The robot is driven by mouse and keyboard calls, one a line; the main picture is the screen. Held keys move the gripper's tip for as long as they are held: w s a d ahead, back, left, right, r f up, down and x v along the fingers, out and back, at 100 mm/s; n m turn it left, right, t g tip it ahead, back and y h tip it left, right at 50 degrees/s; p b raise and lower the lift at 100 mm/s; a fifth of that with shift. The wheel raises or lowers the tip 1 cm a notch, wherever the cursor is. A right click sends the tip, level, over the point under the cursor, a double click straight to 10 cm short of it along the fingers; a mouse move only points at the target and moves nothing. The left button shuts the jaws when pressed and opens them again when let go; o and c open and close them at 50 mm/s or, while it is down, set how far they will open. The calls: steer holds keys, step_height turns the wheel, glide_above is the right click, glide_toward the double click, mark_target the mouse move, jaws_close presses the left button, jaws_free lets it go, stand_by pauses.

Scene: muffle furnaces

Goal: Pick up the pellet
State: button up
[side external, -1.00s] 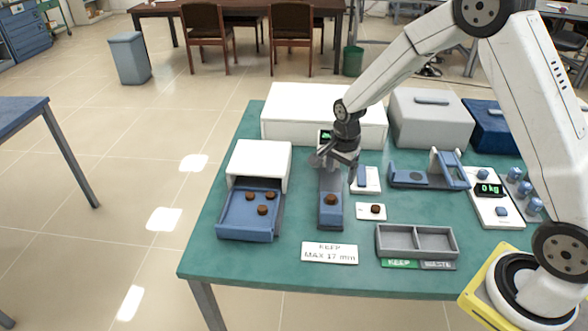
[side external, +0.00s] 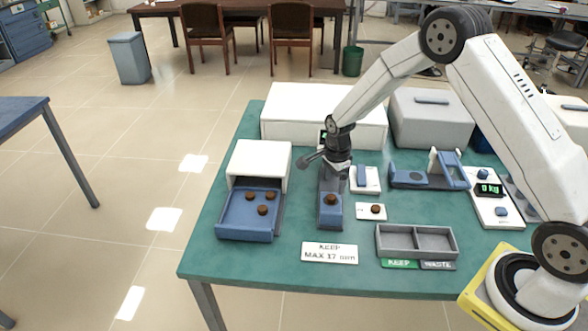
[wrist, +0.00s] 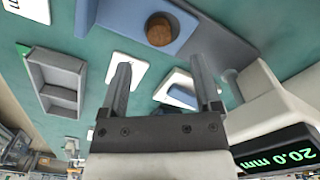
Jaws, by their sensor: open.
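A brown pellet (side external: 331,199) sits on the front of the blue gauge block (side external: 330,218). In the wrist view the pellet (wrist: 159,30) lies beyond my fingertips, roughly in line with the gap between them. My gripper (side external: 333,178) is open and empty, above and behind that pellet; both fingers (wrist: 163,65) show apart in the wrist view. Another pellet (side external: 376,208) lies on a small white pad (side external: 364,214). Several more pellets (side external: 262,210) sit in the blue drawer tray (side external: 234,231) at the left.
A grey two-compartment tray (side external: 417,254) with keep and waste labels is at the front right. A "KEEP MAX 17 mm" sign (side external: 330,253) lies in front. A white housing (side external: 290,100) stands behind my gripper. A display (wrist: 280,150) reads 20.0 mm. A scale (side external: 489,205) is at the right.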

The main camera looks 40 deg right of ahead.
mark_target(331, 196)
steer(key=shift+f, duration=0.1)
steer(key=shift+a+f, duration=0.2)
steer(key=shift+f, duration=2.35)
steer(key=shift+c, duration=0.2)
jaws_close()
